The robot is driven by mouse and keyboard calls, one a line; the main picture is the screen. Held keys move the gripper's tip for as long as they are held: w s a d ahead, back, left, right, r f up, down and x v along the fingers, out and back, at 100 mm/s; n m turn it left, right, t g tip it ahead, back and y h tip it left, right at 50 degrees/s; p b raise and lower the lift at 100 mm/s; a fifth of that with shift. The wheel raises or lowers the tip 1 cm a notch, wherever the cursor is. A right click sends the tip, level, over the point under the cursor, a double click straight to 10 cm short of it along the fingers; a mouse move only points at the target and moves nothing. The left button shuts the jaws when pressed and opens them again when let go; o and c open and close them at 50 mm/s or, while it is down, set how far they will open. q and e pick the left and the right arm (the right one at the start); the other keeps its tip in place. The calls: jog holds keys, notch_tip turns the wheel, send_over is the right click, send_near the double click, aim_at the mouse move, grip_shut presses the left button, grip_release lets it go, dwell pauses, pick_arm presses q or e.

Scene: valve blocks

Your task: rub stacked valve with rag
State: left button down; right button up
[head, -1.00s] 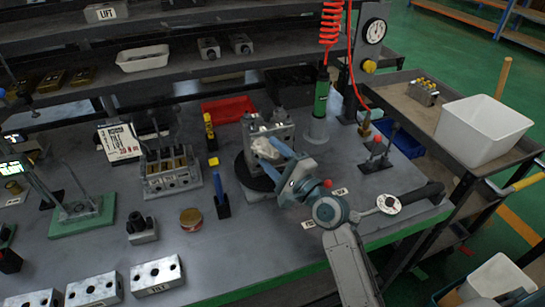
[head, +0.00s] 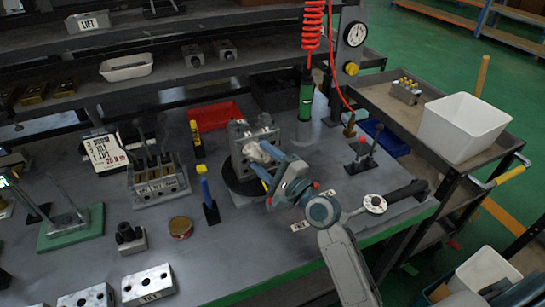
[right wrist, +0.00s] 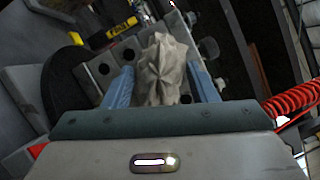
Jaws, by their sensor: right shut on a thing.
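The stacked valve (head: 240,140), a grey metal block with holes, stands on a black round plate (head: 232,184) on the bench. My right gripper (head: 264,164) is shut on a crumpled whitish rag (head: 255,153) at the near right side of the valve. In the right wrist view the rag (right wrist: 160,75) bunches up between the two blue fingers, in front of the holed block face (right wrist: 103,70). The rag looks close against the block, but whether it touches is hard to tell. The fingers and rag hide part of that side. My left gripper is not in view.
A blue-and-yellow tool (head: 207,195) stands close left of the plate. A lever valve block (head: 158,182) is further left, and a green cylinder (head: 306,100) is behind right. A red tray (head: 214,115) lies behind.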

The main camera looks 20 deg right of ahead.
jog(key=shift+a, duration=0.7)
jog(key=shift+s, duration=0.1)
jog(key=shift+s+a+f, duration=0.1)
jog(key=shift+s, duration=0.1)
jog(key=s, duration=0.3)
jog(key=shift+s+p, duration=0.3)
jog(key=shift+p, duration=0.05)
jog(key=shift+s, duration=0.75)
jog(key=s, duration=0.3)
jog(key=shift+d, duration=0.2)
